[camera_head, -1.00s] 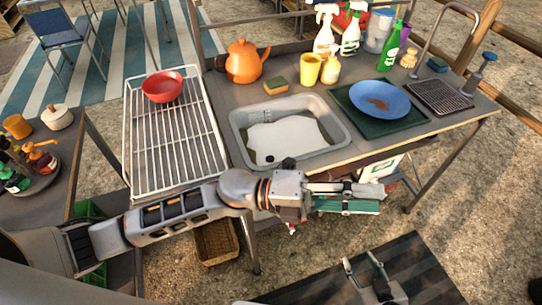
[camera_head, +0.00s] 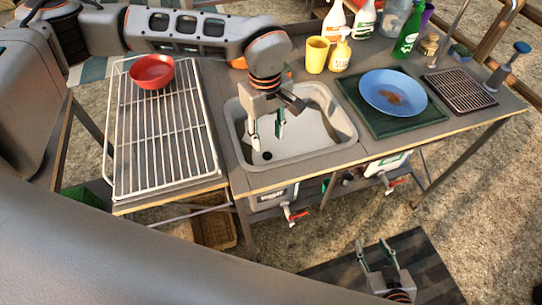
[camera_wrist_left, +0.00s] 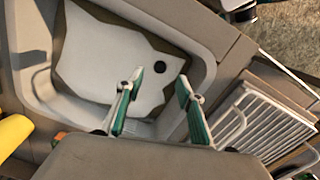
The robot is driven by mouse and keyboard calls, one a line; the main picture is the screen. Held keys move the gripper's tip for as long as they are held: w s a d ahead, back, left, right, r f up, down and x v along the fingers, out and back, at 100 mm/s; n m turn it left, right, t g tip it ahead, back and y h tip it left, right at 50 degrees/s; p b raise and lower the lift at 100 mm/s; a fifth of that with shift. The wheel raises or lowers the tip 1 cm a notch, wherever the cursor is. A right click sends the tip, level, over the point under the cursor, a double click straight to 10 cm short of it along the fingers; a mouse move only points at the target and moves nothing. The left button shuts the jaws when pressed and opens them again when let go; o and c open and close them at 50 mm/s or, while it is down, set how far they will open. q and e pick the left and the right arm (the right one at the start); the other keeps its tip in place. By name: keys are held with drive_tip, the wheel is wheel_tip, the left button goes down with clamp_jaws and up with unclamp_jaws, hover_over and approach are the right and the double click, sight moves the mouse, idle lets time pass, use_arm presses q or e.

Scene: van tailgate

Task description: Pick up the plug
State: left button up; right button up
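A small dark round spot (camera_head: 267,155) lies on the floor of the grey sink (camera_head: 347,140), towards its front left. It also shows in the left wrist view (camera_wrist_left: 160,68). I cannot tell whether this is the plug or the open drain hole. No other plug can be made out. My left gripper (camera_head: 267,135) points down over the left part of the sink, close to the spot in the head view. In the left wrist view its green-padded fingers (camera_wrist_left: 160,92) are apart and empty, with the spot beyond them. My right gripper (camera_head: 375,250) is open and empty at the bottom right.
A wire rack with a red bowl (camera_head: 152,72) stands left of the sink. Behind the sink are a yellow cup (camera_head: 316,55) and several bottles. A blue plate (camera_head: 392,93) on a green tray is to the right. Red-handled taps (camera_head: 297,215) sit below the counter.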

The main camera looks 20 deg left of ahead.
sight(267, 154)
use_arm(q)
drive_tip(key=shift+w+a+f, duration=0.15)
drive_tip(key=shift+a+f, duration=0.1)
drive_tip(key=shift+a, duration=0.15)
wheel_tip(267, 154, down, 7)
drive_tip(key=shift+d+f+p, duration=0.15)
drive_tip(key=shift+f+p, duration=0.05)
drive_tip(key=shift+p, duration=0.15)
drive_tip(key=shift+c, duration=0.3)
clamp_jaws()
